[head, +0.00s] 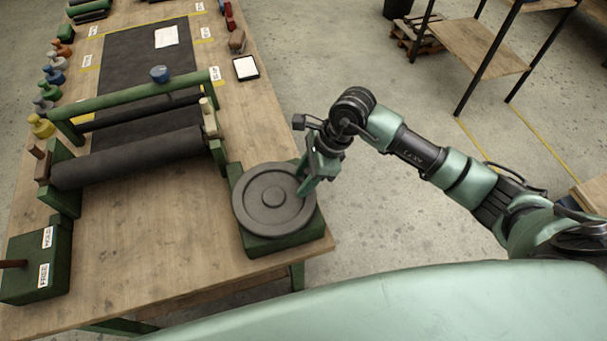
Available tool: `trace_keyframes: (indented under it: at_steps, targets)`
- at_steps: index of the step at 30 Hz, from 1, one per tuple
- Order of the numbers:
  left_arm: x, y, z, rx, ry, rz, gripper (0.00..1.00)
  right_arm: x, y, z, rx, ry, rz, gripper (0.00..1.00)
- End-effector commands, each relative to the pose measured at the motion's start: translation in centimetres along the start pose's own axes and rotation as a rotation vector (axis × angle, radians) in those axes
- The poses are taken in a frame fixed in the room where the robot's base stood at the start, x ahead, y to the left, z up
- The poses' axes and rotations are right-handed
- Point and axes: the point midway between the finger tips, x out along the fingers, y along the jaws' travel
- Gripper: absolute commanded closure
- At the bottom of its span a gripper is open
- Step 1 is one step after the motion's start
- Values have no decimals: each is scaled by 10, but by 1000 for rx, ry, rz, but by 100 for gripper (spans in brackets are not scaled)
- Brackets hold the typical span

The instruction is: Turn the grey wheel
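The grey wheel (273,199) lies flat, with a round hub in its middle, on a dark green base (285,240) at the table's right front corner. My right gripper (306,186) reaches down to the wheel's upper right rim, its green fingers at the edge. The fingers overlap in this view, and I cannot tell whether they are shut on the rim or only beside it. My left gripper is not in the head view.
Dark rollers (128,158) in a green frame stand left of the wheel. A green box (38,265) with HOLD and FREE labels sits at the front left. A tablet (246,68) lies behind the wheel. The table (150,255) is bare between box and wheel.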

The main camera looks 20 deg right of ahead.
Motion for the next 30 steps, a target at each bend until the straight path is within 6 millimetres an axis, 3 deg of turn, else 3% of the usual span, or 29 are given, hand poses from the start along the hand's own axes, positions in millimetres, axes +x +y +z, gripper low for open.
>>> trace_keyframes:
  at_steps: [7, 12, 30]
  targets:
    - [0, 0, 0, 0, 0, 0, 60, 2, 0, 0, 0, -1, 0, 60]
    - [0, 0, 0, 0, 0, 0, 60, 2, 0, 0, 0, -1, 0, 100]
    - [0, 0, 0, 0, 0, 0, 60, 1, 0, 0, 0, -2, -1, 100]
